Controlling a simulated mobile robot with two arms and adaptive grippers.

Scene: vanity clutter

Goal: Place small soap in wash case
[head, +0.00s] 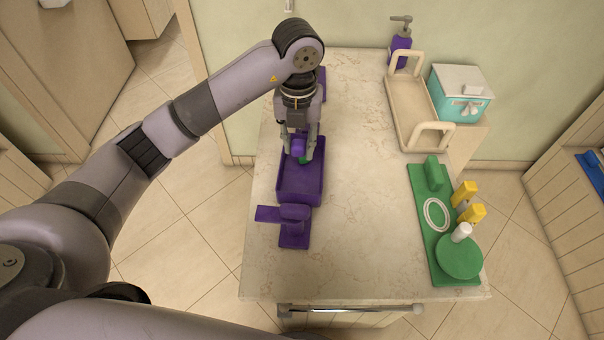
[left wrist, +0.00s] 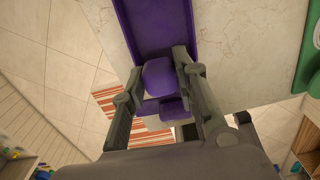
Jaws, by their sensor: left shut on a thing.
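A small purple block that looks like the soap (head: 298,146) is between the fingers of my left gripper (head: 301,152). In the left wrist view, the purple soap (left wrist: 160,78) sits between the two fingers of that gripper (left wrist: 160,85), which is shut on it. An open purple case (head: 300,183) lies on the counter below the gripper, and its tray also shows in the left wrist view (left wrist: 150,22). My right gripper is not in view.
A small purple stand (head: 294,214) is in front of the case. A green tray (head: 443,240) with several items lies at the right. A beige tray (head: 408,105), a purple pump bottle (head: 400,42) and a teal box (head: 455,95) are at the back right. The counter (head: 365,180) middle is clear.

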